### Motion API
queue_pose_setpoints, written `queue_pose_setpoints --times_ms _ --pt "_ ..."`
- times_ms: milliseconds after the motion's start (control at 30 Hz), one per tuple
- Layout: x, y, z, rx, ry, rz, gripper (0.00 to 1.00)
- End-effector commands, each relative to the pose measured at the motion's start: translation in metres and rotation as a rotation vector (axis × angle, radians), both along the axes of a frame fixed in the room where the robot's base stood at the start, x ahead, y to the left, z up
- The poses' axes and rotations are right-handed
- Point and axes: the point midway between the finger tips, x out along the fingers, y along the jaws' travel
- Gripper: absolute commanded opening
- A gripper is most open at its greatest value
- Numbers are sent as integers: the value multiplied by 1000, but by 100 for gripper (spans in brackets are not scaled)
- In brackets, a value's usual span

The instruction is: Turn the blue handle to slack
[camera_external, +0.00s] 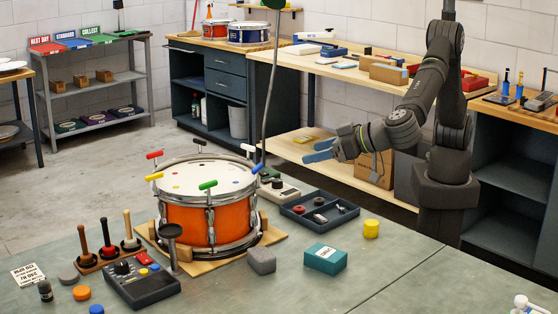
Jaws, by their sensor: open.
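The orange drum (188,220) stands on a wooden board on the bench, with coloured T-handles around its rim. The blue handle (258,168) is at the right side of the rim and looks tilted in this view. How far its rod is turned cannot be told. My gripper (318,151) has blue fingers and is open and empty. It is to the right of the blue handle and higher in the picture, apart from it.
A white handle (248,148) and a green handle (208,185) flank the blue one. A dark parts tray (319,211), teal box (325,259), grey block (261,260) and yellow cylinder (371,228) lie to the right.

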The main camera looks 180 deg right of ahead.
Motion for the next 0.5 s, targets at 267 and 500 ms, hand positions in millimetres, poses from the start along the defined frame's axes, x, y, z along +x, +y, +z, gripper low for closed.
queue_pose_setpoints --times_ms 267,500 --pt "-13 -38 -17 1 2 -3 69" --pt "-29 -85 -38 1 3 -3 69"
